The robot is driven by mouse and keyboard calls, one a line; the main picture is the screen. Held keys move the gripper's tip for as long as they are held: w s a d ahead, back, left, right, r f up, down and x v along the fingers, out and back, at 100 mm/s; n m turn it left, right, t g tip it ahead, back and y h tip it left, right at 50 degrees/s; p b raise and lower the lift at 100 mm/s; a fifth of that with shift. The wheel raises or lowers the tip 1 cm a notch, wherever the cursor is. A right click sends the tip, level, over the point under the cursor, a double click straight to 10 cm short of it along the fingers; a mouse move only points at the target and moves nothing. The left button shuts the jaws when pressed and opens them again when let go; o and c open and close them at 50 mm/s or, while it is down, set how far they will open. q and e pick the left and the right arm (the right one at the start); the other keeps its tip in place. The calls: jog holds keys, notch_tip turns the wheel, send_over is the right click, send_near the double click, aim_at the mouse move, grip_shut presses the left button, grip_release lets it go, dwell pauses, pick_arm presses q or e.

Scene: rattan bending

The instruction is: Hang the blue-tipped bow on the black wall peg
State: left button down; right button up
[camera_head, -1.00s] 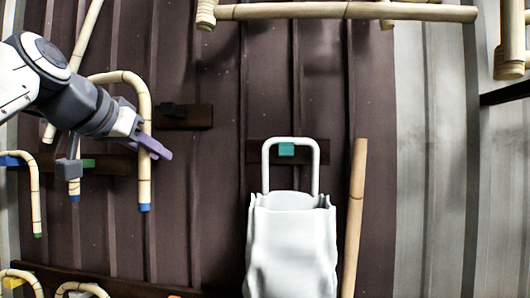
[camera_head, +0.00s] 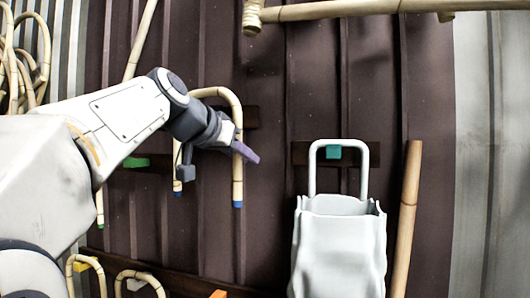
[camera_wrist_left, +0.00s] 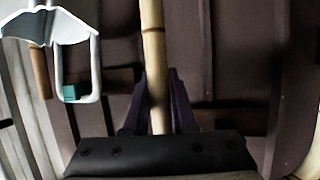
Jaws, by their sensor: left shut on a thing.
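The blue-tipped bow (camera_head: 237,108), a pale jointed rattan arch with both legs hanging down and blue ends, is held in front of the wall. My left gripper (camera_head: 243,151) is shut on its right leg; in the left wrist view the rod (camera_wrist_left: 153,50) runs between the two purple fingers. I cannot tell the gap between bow and board. My right gripper is not in view.
A white bag-like container (camera_head: 338,250) hangs from a teal peg (camera_head: 334,153) at the right, beside a leaning rattan pole (camera_head: 406,220). A green peg (camera_head: 137,162) is left of the bow. Other bows (camera_head: 138,276) hang low at left. A horizontal pole (camera_head: 350,10) crosses the top.

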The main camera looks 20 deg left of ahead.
pick_arm(q)
jog(key=w+f+p, duration=0.1)
jog(key=w, duration=0.5)
jog(key=shift+w+d+f, duration=0.15)
jog(key=shift+w, duration=0.1)
dwell(0.3)
dwell(0.4)
jog(key=c, duration=0.7)
grip_release()
jog(key=shift+o, duration=0.2)
